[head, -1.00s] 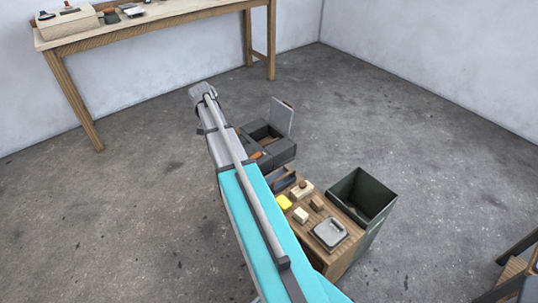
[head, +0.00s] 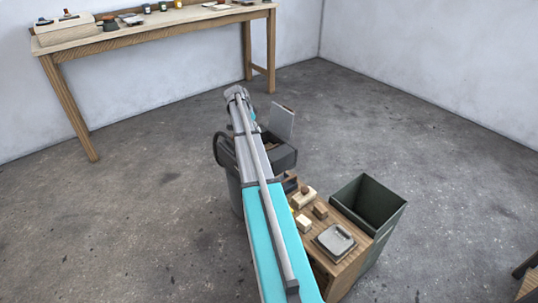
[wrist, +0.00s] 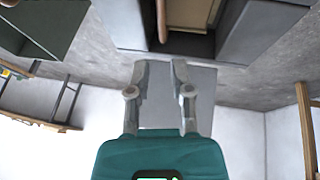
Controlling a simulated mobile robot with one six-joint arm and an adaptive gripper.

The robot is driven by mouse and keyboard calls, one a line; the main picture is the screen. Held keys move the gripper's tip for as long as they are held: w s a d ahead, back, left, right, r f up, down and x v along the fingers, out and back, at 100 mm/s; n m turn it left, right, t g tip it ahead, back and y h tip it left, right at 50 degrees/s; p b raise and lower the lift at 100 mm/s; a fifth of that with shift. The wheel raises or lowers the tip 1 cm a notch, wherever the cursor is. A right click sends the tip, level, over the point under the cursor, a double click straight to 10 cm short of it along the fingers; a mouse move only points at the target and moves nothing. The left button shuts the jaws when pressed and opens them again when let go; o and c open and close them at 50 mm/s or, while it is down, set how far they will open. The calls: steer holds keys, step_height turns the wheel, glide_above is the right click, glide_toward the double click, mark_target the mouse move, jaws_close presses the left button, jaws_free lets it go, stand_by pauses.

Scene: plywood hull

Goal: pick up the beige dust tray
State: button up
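No beige dust tray can be picked out for certain. The open grey toolbox (head: 284,158) stands on the floor behind my arm in the head view. In the wrist view the toolbox (wrist: 240,35) is at the top, with a tan interior and a brown rod-like thing inside. My gripper (wrist: 160,64) has its two fingers apart with nothing between them. The toolbox's raised grey lid (wrist: 205,95) shows behind them. In the head view my arm hides the gripper and part of the toolbox.
A wooden cabinet (head: 312,240) carries small blocks and a grey square item (head: 335,241). A dark green open bin (head: 389,212) stands beside it. A grey bucket-like container (head: 233,190) is left of my arm. A workbench (head: 160,28) stands at the back wall.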

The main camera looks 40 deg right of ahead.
steer(key=b+x, duration=0.8)
steer(key=shift+f, duration=0.3)
stand_by(0.4)
steer(key=shift+d, duration=0.15)
steer(key=shift+b+x, duration=2.3)
steer(key=shift+x, duration=0.3)
jaws_close()
